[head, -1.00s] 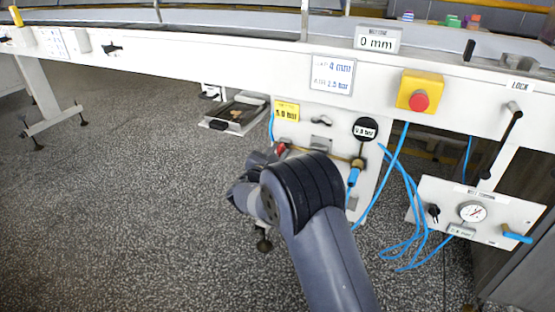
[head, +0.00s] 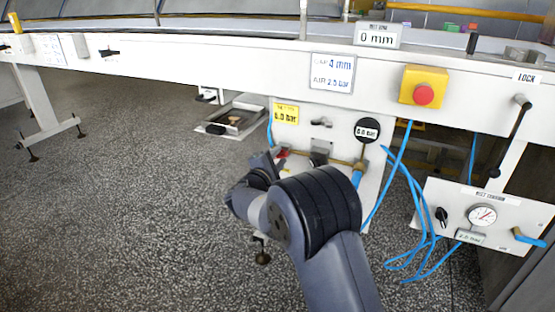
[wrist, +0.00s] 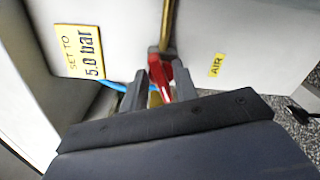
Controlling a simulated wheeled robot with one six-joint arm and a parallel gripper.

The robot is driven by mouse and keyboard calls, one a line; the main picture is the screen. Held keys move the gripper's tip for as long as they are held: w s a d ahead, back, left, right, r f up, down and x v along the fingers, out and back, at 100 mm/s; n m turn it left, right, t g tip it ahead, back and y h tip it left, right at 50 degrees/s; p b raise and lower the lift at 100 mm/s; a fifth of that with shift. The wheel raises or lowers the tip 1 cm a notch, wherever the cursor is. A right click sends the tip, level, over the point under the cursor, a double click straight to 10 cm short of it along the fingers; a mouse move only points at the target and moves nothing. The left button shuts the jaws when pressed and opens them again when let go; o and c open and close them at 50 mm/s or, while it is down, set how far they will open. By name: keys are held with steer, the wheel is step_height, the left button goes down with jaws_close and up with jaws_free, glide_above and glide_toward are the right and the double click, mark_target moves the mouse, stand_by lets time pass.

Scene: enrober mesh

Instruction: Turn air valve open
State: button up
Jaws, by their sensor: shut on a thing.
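The air valve has a red handle (wrist: 182,82) on a brass pipe, low on the white panel; it also shows in the head view (head: 282,153), partly hidden by my arm. My gripper (wrist: 160,78) is shut on this red handle, with one grey finger on each side of it. In the head view my gripper (head: 268,163) reaches the panel just below the yellow 5.0 bar sign (head: 286,114). A yellow AIR label (wrist: 216,65) is right of the valve in the wrist view. The handle's exact angle to the pipe is hard to judge.
A round black gauge (head: 367,130) and blue hoses (head: 405,190) are right of the valve. A yellow box with a red button (head: 423,94) is above. A lower panel with a dial (head: 482,215) stands at right. The speckled floor at left is mostly open.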

steer(key=shift+f+m, duration=0.2)
steer(key=shift+m, duration=2.1)
steer(key=o, duration=0.6)
steer(key=p+v, duration=0.3)
steer(key=v, duration=0.8)
steer(key=shift+w+d, duration=0.1)
steer(key=shift+d, duration=0.05)
